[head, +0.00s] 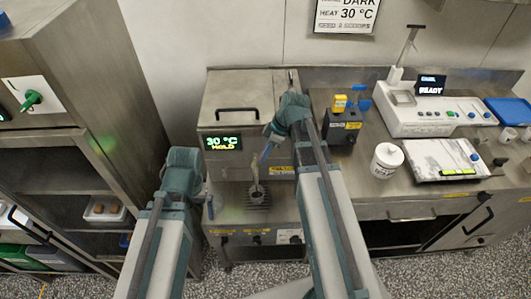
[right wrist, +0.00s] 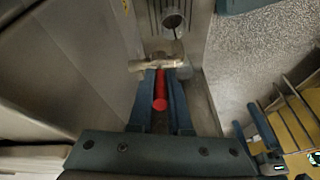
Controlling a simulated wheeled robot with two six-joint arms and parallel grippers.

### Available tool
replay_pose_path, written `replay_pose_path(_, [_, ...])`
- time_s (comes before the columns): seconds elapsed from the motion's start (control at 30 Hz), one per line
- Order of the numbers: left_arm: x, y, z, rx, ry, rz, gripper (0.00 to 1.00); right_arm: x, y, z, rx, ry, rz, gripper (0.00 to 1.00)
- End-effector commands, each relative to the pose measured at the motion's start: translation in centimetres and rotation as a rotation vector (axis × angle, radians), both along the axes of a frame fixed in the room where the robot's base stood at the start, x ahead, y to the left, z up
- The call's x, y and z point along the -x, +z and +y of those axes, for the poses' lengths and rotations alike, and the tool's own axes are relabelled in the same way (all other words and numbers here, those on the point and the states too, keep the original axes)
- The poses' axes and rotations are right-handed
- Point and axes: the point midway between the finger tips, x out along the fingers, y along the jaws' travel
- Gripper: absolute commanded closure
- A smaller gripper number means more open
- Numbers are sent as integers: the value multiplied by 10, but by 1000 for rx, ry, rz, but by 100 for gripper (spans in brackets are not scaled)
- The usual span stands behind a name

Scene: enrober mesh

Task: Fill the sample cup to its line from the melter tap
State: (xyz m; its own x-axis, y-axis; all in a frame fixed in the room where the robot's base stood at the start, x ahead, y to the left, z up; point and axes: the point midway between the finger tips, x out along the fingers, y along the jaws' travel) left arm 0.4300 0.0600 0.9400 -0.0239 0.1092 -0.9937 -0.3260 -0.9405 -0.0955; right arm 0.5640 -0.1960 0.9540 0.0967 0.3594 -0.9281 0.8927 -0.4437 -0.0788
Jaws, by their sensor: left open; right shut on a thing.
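The melter (head: 235,115) is a steel box with a display reading 30 °C HOLD. The sample cup (head: 257,190) stands on the drip grate (head: 258,207) below the tap; its open mouth shows in the right wrist view (right wrist: 173,20). A thin dark line shows between tap and cup; I cannot tell if it is a stream. My right gripper (head: 267,152) is shut on the red tap handle (right wrist: 160,92), behind the metal tap body (right wrist: 155,64). The cup's line and level are not readable. My left gripper (head: 210,206) is open and empty, left of the grate.
A black box with a yellow top (head: 342,124), a white tub (head: 386,160), a white machine reading READY (head: 420,112) and a marble-look slab (head: 440,160) stand on the counter to the right. A steel rack (head: 95,130) stands at the left.

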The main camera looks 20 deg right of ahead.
Motion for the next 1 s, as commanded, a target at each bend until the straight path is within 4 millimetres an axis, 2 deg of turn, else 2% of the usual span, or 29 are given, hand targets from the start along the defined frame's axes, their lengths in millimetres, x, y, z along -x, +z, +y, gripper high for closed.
replay_pose_path(0.1, [0,14,0,0,0,0,0,-2,8,9,91,10,27,100])
replay_pose_path(0.2, [0,21,0,0,0,0,0,-5,9,16,188,10,55,100])
replay_pose_path(0.4, [0,23,0,0,0,0,0,-8,7,27,347,8,100,100])
replay_pose_path(0.6, [0,23,0,0,0,0,0,-9,7,31,412,2,118,100])
replay_pose_path(0.87, [0,23,0,0,0,0,0,-8,7,30,414,0,118,100])
replay_pose_path(0.9, [0,23,0,0,0,0,0,-8,7,30,414,1,118,82])
replay_pose_path(1.0, [0,23,0,0,0,0,0,-8,7,30,414,1,118,64])
